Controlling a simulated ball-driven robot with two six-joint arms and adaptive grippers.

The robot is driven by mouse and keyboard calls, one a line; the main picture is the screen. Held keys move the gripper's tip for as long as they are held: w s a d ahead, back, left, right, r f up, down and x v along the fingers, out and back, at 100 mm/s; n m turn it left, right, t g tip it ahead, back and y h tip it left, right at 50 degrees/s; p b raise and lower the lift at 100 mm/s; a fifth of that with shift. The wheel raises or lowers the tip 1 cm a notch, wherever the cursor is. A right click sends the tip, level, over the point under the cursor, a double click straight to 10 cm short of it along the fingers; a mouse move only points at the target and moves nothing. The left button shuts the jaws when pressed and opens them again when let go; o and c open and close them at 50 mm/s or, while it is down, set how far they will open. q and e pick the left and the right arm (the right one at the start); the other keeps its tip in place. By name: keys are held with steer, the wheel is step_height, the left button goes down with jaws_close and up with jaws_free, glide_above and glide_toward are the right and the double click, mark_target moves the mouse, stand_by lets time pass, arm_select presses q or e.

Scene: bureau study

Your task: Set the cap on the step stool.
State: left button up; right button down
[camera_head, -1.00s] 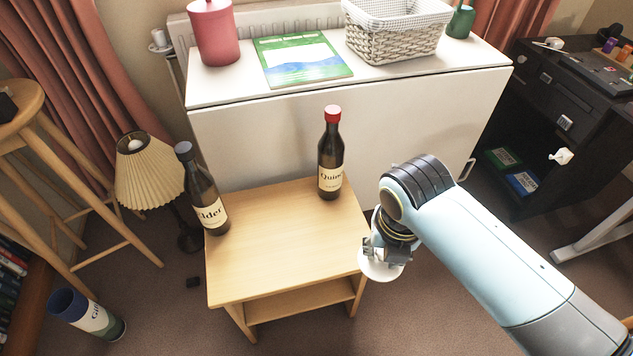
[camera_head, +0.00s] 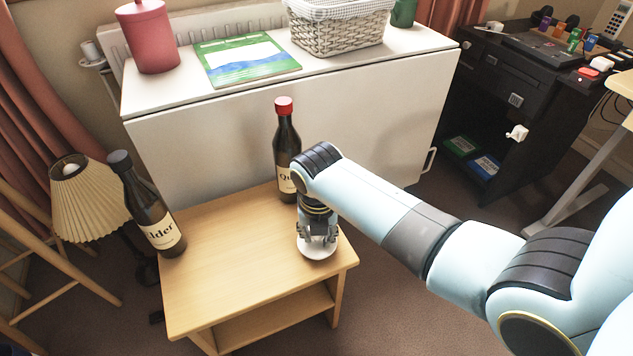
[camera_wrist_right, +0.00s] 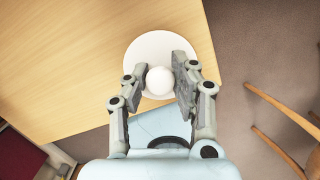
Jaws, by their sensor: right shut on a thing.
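The cap (camera_head: 316,251) is a white round disc with a ball knob. It also shows in the wrist view (camera_wrist_right: 160,42), where the knob (camera_wrist_right: 160,82) sits between the fingers. My right gripper (camera_head: 318,236) points down and is shut on the knob, as the wrist view (camera_wrist_right: 160,78) shows. The step stool (camera_head: 232,270) is light wood with a lower shelf. The cap is over the right part of its top, near the right edge; I cannot tell whether it touches the wood. My left gripper is not in view.
A dark bottle with a red top (camera_head: 286,150) stands at the stool's back, behind my right arm. Another dark bottle (camera_head: 150,208) stands at its left edge. The middle and front of the top are bare. A white cabinet (camera_head: 215,150) stands behind.

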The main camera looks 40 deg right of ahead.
mark_target(318, 248)
steer(key=shift+f, duration=0.15)
steer(key=c, duration=1.1)
jaws_free()
steer(key=r+p, duration=0.1)
steer(key=r, duration=0.3)
steer(key=s+r+p, duration=0.1)
steer(key=r+p, duration=0.1)
steer(key=r, duration=0.2)
steer(key=a+r+p, duration=0.1)
steer(key=r+p, duration=0.1)
steer(key=r, duration=0.2)
steer(key=shift+s+r, duration=0.15)
steer(key=shift+s, duration=0.05)
